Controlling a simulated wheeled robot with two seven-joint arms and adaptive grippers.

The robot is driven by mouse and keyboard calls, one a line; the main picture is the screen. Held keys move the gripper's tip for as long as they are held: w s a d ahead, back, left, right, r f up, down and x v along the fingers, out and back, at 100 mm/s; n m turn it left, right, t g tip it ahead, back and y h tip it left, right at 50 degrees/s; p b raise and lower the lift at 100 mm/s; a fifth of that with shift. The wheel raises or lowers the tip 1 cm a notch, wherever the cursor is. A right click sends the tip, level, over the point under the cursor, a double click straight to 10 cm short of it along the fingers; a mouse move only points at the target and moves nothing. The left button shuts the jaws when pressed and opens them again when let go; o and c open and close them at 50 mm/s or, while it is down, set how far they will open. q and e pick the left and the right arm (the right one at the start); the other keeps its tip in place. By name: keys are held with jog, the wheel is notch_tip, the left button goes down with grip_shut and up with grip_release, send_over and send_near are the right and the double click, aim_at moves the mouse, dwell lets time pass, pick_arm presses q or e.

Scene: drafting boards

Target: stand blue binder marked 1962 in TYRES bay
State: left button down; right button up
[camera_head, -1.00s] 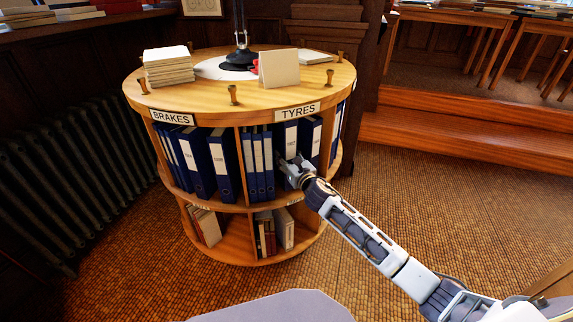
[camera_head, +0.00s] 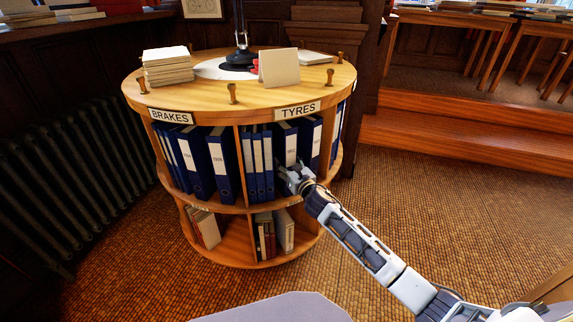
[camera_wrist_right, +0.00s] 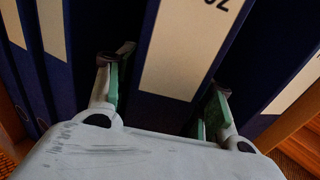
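A blue binder (camera_head: 286,145) with a pale spine label stands upright in the bay under the TYRES sign (camera_head: 298,110). In the right wrist view the same binder (camera_wrist_right: 185,60) shows a label with only the end of its dark marking in frame, so I cannot read the full number. My right gripper (camera_head: 290,173) is at the lower front of this binder. In the wrist view its fingers (camera_wrist_right: 160,98) are spread, one on each side of the spine, with a dark gap beside the left finger. My left gripper is not in view.
Several blue binders (camera_head: 257,165) stand left of it, and another binder (camera_head: 310,140) stands close on its right. The BRAKES bay (camera_head: 171,117) is further left. Books (camera_head: 285,232) fill part of the lower shelf. The round top holds a paper stack (camera_head: 167,67), a card and a lamp.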

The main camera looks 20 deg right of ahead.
jog(key=shift+r, duration=0.1)
dwell(0.3)
jog(key=shift+s+d, duration=0.2)
jog(key=shift+s, duration=0.8)
pick_arm(q)
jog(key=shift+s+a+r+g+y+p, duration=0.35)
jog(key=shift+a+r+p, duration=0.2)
jog(key=shift+p, duration=0.45)
pick_arm(e)
jog(key=s+d, duration=0.1)
jog(key=s, duration=0.8)
jog(key=shift+s+d, duration=0.35)
jog(key=shift+s, duration=0.05)
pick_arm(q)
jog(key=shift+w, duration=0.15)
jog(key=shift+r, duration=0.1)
